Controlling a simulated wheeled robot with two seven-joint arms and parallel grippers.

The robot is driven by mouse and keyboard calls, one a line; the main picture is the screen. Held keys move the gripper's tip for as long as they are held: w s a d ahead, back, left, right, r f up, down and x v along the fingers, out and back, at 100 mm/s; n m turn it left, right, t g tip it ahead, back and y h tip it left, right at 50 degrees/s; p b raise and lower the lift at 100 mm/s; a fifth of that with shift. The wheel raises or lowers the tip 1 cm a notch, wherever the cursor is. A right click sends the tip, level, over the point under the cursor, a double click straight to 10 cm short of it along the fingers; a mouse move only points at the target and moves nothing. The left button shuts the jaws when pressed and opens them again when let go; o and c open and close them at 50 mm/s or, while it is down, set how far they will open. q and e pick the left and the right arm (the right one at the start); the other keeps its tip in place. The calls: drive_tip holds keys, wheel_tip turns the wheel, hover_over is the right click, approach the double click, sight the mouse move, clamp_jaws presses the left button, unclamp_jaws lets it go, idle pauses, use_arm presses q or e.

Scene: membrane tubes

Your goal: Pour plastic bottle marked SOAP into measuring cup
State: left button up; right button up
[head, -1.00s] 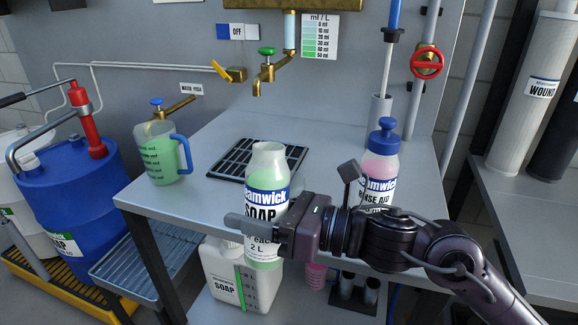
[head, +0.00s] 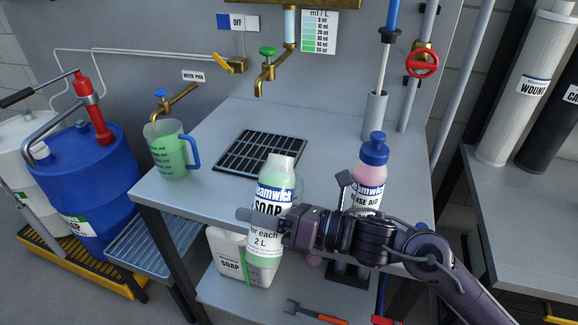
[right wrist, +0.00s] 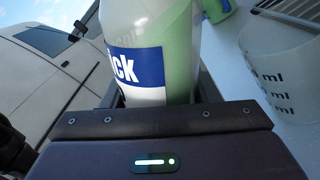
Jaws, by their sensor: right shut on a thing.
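The plastic bottle marked SOAP (head: 274,183) is open at the top, pale green, with a blue and white label. My right gripper (head: 262,218) is shut around its middle and holds it in front of the table's front edge, tilted slightly right. In the right wrist view the bottle (right wrist: 155,50) fills the jaws. The measuring cup (head: 168,150) stands at the table's left, has a blue handle and holds green liquid. Part of a clear graduated container (right wrist: 285,75) shows at the right of the right wrist view. My left gripper is out of view.
A black drain grate (head: 262,152) lies between bottle and cup, under a brass tap (head: 264,78). A pink rinse aid bottle (head: 369,175) stands behind my right arm. A white SOAP canister (head: 232,262) sits on the lower shelf. A blue drum (head: 85,185) stands left.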

drive_tip(key=shift+s+r+m+p, duration=0.1)
drive_tip(key=shift+r+m+p, duration=0.15)
drive_tip(key=shift+m+p, duration=0.65)
drive_tip(key=p, duration=0.2)
drive_tip(key=m+p, duration=0.1)
drive_tip(key=shift+s+a+f+m+p, duration=0.2)
drive_tip(key=shift+s+f+m+p, duration=0.1)
drive_tip(key=shift+s+f+p, duration=0.1)
drive_tip(key=shift+f, duration=0.2)
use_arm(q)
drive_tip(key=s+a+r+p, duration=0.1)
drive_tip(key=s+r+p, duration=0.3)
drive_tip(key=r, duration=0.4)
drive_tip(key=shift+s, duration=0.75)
use_arm(e)
drive_tip(key=shift+s+a+r+m, duration=0.15)
drive_tip(key=shift+r+m, duration=0.1)
drive_tip(key=shift+m, duration=0.25)
drive_tip(key=shift+s+d+r+m, duration=0.1)
drive_tip(key=shift+r+m, duration=0.1)
drive_tip(key=shift+m, duration=0.3)
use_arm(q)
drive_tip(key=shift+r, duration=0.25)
use_arm(e)
drive_tip(key=shift+r, duration=0.1)
